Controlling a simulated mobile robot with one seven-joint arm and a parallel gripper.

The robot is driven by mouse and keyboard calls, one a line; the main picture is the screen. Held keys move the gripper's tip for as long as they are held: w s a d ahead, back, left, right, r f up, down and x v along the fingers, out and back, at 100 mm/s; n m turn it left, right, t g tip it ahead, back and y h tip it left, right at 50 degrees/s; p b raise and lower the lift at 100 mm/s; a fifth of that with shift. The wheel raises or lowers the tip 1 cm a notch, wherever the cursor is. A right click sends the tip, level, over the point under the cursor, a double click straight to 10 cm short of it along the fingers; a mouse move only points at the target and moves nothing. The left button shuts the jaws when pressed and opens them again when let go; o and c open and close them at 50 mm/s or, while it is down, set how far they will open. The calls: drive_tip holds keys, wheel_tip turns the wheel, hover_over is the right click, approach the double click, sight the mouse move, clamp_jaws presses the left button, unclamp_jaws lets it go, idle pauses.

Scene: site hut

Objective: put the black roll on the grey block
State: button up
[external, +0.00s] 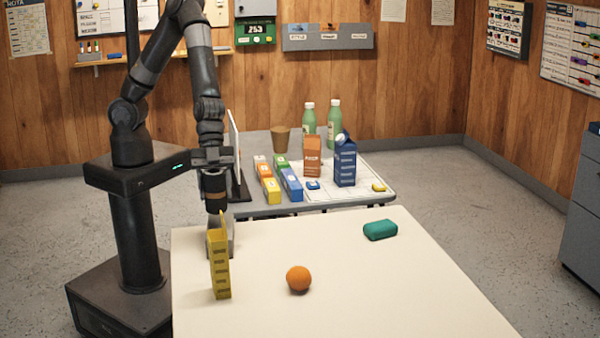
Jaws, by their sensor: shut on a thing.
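My gripper (216,198) points straight down over the left part of the cream table. It is shut on a small dark thing at its tip, which I take to be the black roll (217,208); it is small and partly covered by the fingers. The grey block (232,240) stands on the table right below the gripper. A tall yellow piece with dark marks (220,268) stands in front of the block and hides much of it. I cannot tell whether the roll touches the block.
Behind, a grey table (262,145) carries cartons, green bottles (333,125), a brown cup (281,139) and several coloured blocks.

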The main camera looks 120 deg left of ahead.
sight(218, 203)
drive_tip(key=shift+w+a+f, duration=0.15)
drive_tip(key=shift+w+f, duration=0.05)
drive_tip(key=shift+f, duration=1.95)
drive_tip(key=o, duration=1)
drive_tip(key=shift+f, duration=0.15)
drive_tip(key=shift+o, duration=0.2)
